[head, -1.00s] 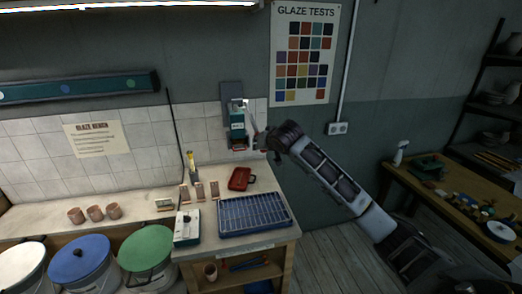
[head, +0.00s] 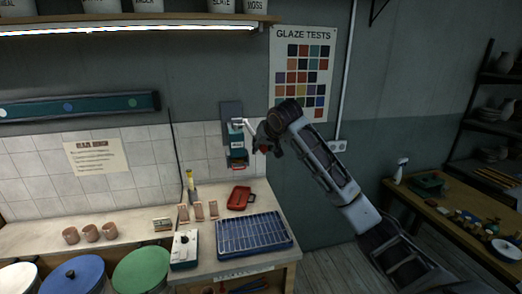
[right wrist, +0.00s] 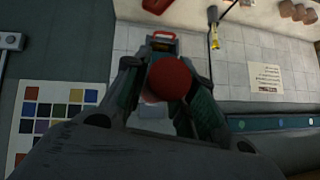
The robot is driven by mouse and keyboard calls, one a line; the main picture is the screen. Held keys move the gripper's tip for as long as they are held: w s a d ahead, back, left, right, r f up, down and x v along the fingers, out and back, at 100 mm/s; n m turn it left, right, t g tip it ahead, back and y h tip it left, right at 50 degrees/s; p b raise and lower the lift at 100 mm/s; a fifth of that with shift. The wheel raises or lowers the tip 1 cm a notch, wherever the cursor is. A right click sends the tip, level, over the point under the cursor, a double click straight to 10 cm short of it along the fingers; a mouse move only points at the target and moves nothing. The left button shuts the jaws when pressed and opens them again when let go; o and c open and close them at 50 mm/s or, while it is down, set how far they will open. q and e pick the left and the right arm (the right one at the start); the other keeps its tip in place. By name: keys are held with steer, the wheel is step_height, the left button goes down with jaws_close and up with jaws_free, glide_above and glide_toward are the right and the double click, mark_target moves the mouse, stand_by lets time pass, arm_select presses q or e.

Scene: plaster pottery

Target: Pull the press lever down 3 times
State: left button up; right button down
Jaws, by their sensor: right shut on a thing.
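The press (head: 237,152) is a teal unit on a dark wall plate above the right end of the bench. Its pale lever (head: 247,126) reaches out to the right toward my right gripper (head: 262,143). In the right wrist view, the lever's round red knob (right wrist: 169,79) sits between the two fingers of my right gripper (right wrist: 168,92), which is shut on it. The press body (right wrist: 163,45) shows beyond the knob. My arm and fingers partly hide the lever's end in the head view. My left gripper is not in view.
The bench below holds a blue rack tray (head: 252,233), a red dish (head: 240,198), a white-topped device (head: 184,249) and several clay cups (head: 91,232). A shelf with a light (head: 130,28) runs above. A glaze chart (head: 303,72) hangs right of the press.

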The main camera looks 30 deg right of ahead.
steer(key=shift+d+r, duration=0.1)
steer(key=shift+r, duration=0.45)
steer(key=c, duration=1.6)
jaws_free()
steer(key=o, duration=0.4)
steer(key=shift+f, duration=0.1)
steer(key=shift+o, duration=0.2)
steer(key=shift+f, duration=0.1)
steer(key=v, duration=1.2)
